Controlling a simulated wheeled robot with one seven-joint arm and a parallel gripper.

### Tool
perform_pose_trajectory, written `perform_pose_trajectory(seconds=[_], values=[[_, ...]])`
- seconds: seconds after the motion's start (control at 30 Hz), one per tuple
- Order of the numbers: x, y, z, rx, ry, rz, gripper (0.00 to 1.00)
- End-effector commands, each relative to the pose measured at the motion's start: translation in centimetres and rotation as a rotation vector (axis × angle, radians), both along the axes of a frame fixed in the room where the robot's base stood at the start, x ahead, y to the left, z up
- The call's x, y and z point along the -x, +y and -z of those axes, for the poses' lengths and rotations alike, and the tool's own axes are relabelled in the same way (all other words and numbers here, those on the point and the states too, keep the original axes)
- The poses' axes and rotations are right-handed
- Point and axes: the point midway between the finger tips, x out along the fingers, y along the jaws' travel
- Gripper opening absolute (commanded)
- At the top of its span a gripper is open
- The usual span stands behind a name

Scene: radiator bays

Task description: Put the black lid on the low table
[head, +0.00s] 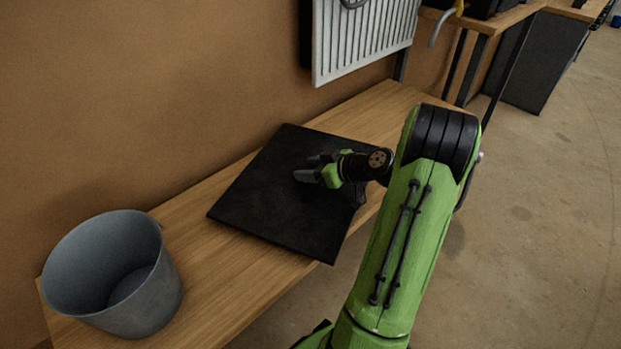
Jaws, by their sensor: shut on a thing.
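The black lid (275,190) is a flat, dark square panel. It lies over the middle of the low wooden table (215,290), and its near right corner juts past the table's front edge. I cannot tell whether it rests flat on the wood or is held just above it. My gripper (307,168), with green and dark fingers, reaches in from the right over the lid's upper face. It is shut on the black lid; the exact spot of contact is dark and hard to see.
A grey bucket (150,300) stands on the table's left end. A white radiator (362,38) hangs on the brown wall above the table's far part. Bare wood shows beyond the lid. A higher bench (485,22) stands at the back right. Open concrete floor (540,230) lies to the right.

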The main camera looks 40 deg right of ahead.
Motion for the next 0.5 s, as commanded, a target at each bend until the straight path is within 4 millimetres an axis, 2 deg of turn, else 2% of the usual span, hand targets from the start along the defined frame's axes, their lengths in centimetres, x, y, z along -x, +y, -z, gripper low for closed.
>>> perform_pose_trajectory(seconds=[0.03,0.1,0.4,0.43,0.5], values=[[0.0,0.0,1.2,-0.003,0.000,0.001,0.02],[0.0,0.0,2.2,-0.002,-0.001,0.001,0.02],[0.0,0.0,2.3,0.001,-0.002,0.000,0.02],[0.0,0.0,2.4,0.001,0.001,0.001,0.53],[0.0,0.0,2.3,0.000,0.001,0.001,0.64]])
